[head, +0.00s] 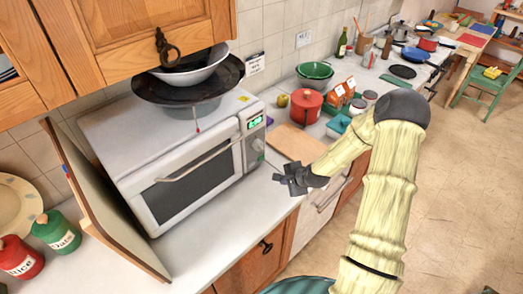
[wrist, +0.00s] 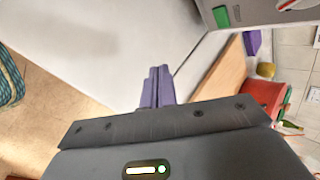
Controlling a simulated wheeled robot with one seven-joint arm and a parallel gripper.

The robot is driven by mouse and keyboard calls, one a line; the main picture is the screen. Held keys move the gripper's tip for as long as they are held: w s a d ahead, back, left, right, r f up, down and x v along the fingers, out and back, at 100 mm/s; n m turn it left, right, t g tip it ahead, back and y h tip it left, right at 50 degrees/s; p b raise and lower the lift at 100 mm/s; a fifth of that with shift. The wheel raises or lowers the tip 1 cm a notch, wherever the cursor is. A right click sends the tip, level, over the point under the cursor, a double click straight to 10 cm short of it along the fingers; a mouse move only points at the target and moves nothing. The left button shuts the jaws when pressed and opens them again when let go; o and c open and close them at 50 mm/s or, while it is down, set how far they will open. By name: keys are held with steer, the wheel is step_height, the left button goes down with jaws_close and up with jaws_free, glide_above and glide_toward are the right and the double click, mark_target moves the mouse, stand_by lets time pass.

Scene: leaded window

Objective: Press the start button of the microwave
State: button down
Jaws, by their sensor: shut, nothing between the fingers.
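The white microwave (head: 190,178) stands on the counter with its door shut. Its control panel (head: 254,140) is at the right end of the front, with a lit green display (head: 254,121) at the top. In the wrist view, a green rectangular button (wrist: 221,16) shows on the panel at the top, near a pale dial with a red mark (wrist: 297,4). My gripper (head: 280,181) is shut and empty, in front of and right of the panel near the counter's front edge. Its purple fingertips (wrist: 157,76) are apart from the microwave.
A wooden board (head: 296,143) lies right of the microwave, with a red pot (head: 306,107) behind it. A dark pan and bowl (head: 188,85) sit on top of the microwave. A panel (head: 100,205) leans at its left. The white counter before the microwave is clear.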

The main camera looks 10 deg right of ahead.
mark_target(261, 158)
steer(key=w+m, duration=0.1)
steer(key=w+m+t+p, duration=0.1)
steer(key=m, duration=0.1)
steer(key=shift+w+d, duration=0.15)
steer(key=shift+d, duration=0.25)
steer(key=w+a, duration=0.1)
steer(key=w, duration=0.1)
steer(key=w+a, duration=0.2)
steer(key=w+a+b, duration=0.1)
steer(key=w, duration=0.1)
steer(key=shift+a+f, duration=0.1)
steer(key=shift+a, duration=0.05)
steer(key=shift+w+a, duration=0.45)
steer(key=shift+w, duration=0.05)
steer(key=shift+w, duration=0.1)
stand_by(1.5)
steer(key=shift+w+a+b, duration=0.25)
steer(key=shift+b, duration=0.05)
